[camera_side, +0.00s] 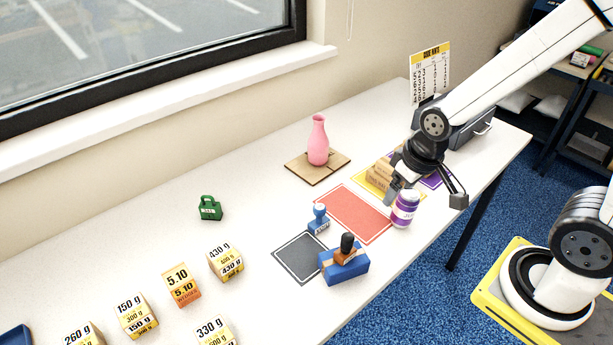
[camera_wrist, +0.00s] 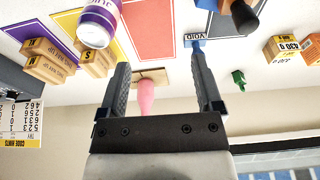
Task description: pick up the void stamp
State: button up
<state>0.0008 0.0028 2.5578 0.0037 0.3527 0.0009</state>
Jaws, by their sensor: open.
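The void stamp (camera_side: 319,219) is small and blue with a rounded handle and a pale label. It stands upright on the white table between the red mat and the black mat. In the wrist view its VOID label (camera_wrist: 194,42) reads upside down, and the right finger covers part of the stamp. My gripper (camera_side: 427,194) is open and empty, above the table to the right of the stamp and apart from it. Its two fingers (camera_wrist: 160,65) also show in the wrist view.
A pink vase (camera_side: 318,142) stands behind on cardboard. Several weight-marked blocks (camera_side: 226,264) and a green weight (camera_side: 210,208) are at left.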

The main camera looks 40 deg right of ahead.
jog(key=f+m+g, duration=0.2)
jog(key=m, duration=0.1)
jog(key=m+y, duration=1.3)
jog(key=m, duration=0.3)
send_near(319, 219)
jog(key=shift+s+a+f+t, duration=0.4)
jog(key=shift+s+a+f, duration=0.4)
jog(key=shift+a, duration=0.15)
jog(key=shift+w+d+f+m+t, duration=0.15)
jog(key=shift+w+m+t, duration=0.15)
jog(key=shift+m, duration=0.1)
jog(key=shift+w+d+f+m+t, duration=0.1)
jog(key=shift+w+d+m+t, duration=0.1)
jog(key=shift+w+m, duration=0.15)
jog(key=shift+x, duration=1.3)
jog(key=shift+a, duration=0.15)
jog(key=shift+x, duration=2.5)
jog(key=shift+a+r, duration=0.1)
jog(key=shift+r, duration=0.1)
